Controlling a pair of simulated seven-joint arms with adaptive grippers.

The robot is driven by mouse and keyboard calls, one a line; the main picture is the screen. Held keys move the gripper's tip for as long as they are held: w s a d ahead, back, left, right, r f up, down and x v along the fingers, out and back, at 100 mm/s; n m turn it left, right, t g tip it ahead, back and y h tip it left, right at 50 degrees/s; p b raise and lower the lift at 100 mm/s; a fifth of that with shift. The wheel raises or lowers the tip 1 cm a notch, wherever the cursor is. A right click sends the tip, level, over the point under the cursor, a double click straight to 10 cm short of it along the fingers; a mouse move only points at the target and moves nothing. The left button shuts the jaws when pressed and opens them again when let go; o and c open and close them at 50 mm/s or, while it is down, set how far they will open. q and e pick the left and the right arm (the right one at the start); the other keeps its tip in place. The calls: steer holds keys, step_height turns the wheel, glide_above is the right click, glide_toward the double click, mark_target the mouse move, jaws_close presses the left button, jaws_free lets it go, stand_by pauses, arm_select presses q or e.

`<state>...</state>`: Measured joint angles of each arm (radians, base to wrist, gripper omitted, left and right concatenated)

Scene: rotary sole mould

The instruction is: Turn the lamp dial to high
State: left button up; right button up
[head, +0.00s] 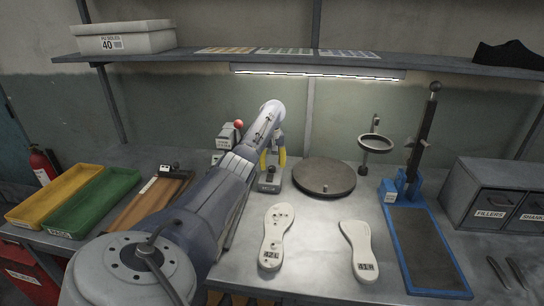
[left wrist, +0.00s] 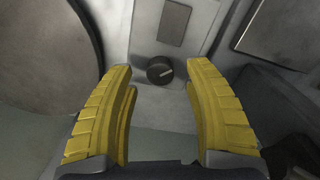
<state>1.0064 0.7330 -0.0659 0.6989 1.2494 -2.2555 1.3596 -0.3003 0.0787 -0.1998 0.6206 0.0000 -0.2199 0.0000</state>
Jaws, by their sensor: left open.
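The dial (left wrist: 160,70) is a round dark knob with a pale pointer mark, on a light grey control box. In the left wrist view its mark points to the right. The lamp (head: 318,72) is a lit strip under the shelf. My right gripper is not in view.
The round turntable (head: 324,176) stands close right of the control box. A red-knobbed lever (head: 238,125) is behind my arm. Two pale soles (head: 276,238) lie in front. A blue-framed press (head: 425,245) and grey drawers (head: 497,198) stand right. Yellow and green trays (head: 93,203) lie left.

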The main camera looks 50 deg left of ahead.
arm_select(q)
steer(key=shift+f, duration=0.95)
steer(key=shift+o, duration=0.2)
jaws_close()
